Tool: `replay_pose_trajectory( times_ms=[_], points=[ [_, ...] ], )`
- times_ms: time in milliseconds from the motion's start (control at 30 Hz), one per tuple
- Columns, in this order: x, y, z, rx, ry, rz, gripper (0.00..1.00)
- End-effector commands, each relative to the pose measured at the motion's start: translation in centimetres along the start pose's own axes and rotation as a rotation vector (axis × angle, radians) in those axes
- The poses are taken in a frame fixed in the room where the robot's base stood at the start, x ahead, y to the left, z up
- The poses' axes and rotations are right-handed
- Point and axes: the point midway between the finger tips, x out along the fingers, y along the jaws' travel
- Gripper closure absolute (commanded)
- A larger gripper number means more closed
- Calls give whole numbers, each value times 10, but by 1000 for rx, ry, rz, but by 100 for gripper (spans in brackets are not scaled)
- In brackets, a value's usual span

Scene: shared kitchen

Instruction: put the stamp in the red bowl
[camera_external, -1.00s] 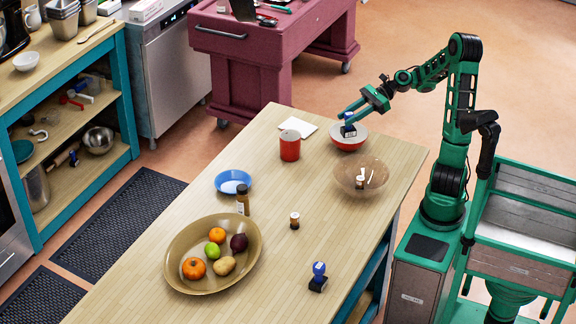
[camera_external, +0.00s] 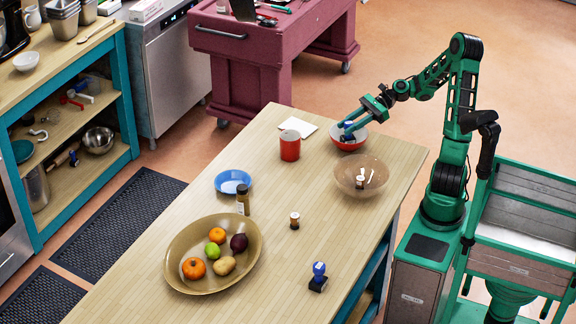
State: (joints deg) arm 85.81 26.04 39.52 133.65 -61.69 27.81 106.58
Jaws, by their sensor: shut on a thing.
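The red bowl (camera_external: 357,146) with a pale inside stands at the far right end of the wooden table. My gripper (camera_external: 349,125) reaches down over the bowl from the right and is shut on a small blue-and-black stamp (camera_external: 347,132). The stamp is within the bowl's outline, low and near its inside. I cannot tell whether it touches the bowl. A second stamp with a blue handle and black base (camera_external: 318,277) stands near the table's front right edge, away from my gripper.
A red can or mug (camera_external: 290,146) stands left of the red bowl, and a translucent brownish bowl (camera_external: 345,184) with small items in front of it.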

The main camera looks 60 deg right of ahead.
Motion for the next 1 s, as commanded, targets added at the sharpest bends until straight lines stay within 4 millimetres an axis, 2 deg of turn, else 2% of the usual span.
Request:
replay_pose_trajectory(
  times_ms=[333, 367, 433, 733, 867, 1000],
  points=[
    [3, 0, -8, 1, -2, 0, 100],
    [3, 0, -9, 1, -1, 0, 69],
    [3, 0, -9, 1, -1, 0, 53],
    [3, 0, -8, 0, 0, 0, 53],
    [0, 0, -2, -2, 1, -1, 53],
    [-18, -1, 1, 0, 1, -5, 53]
  ],
)
